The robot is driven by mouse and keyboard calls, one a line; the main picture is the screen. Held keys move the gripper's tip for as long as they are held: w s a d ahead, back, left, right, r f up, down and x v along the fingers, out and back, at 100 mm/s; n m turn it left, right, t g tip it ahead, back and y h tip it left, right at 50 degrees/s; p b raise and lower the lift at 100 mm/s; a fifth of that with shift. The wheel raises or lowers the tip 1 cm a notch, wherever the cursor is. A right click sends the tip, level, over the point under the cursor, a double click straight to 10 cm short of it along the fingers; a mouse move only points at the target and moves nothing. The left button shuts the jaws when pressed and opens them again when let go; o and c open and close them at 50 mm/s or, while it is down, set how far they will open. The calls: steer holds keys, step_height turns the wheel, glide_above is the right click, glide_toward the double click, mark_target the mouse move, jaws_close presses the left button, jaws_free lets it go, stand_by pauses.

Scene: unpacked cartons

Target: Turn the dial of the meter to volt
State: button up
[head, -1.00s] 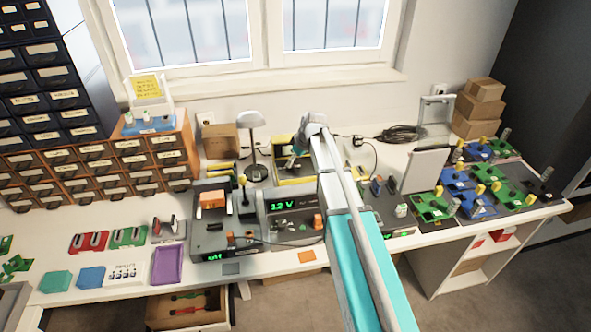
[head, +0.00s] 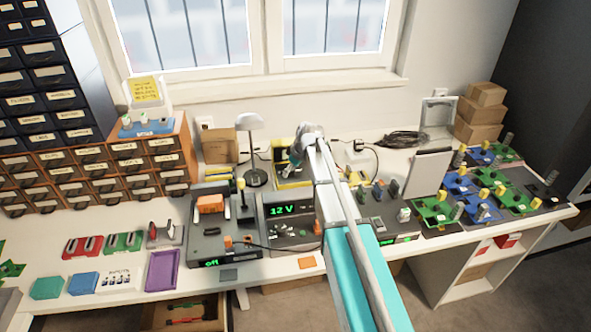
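Several bench devices stand along the front of the table, and I cannot tell for sure which is the meter. One has a green display (head: 283,210) reading 12 V. Left of it, a dark grey device (head: 235,240) shows "off" on its front. To the right, a device with a green display (head: 397,239) and several knobs is partly hidden by my arm. No dial's setting can be read at this size. My gripper (head: 293,157) hangs above the back of the table, near the yellow bins and behind the 12 V device, apart from the devices. Its fingers are too small to judge.
A grey lamp (head: 254,150) stands behind the devices. A grey panel (head: 427,172) stands upright at the right, beside green and blue boards (head: 437,209). A purple tray (head: 162,270) lies at the front left.

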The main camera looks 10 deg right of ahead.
jaws_close()
steer(key=shift+d, duration=0.4)
steer(key=shift+a, duration=0.2)
steer(key=shift+a+m, duration=0.15)
steer(key=shift+m, duration=0.15)
steer(key=m+t+h, duration=0.1)
steer(key=m, duration=0.3)
steer(key=shift+a, duration=0.2)
steer(key=m+h, duration=0.1)
steer(key=m, duration=0.2)
steer(key=shift+a+h, duration=0.1)
steer(key=shift+h, duration=0.3)
steer(key=shift+m+h, duration=0.7)
steer(key=shift+m, duration=1.4)
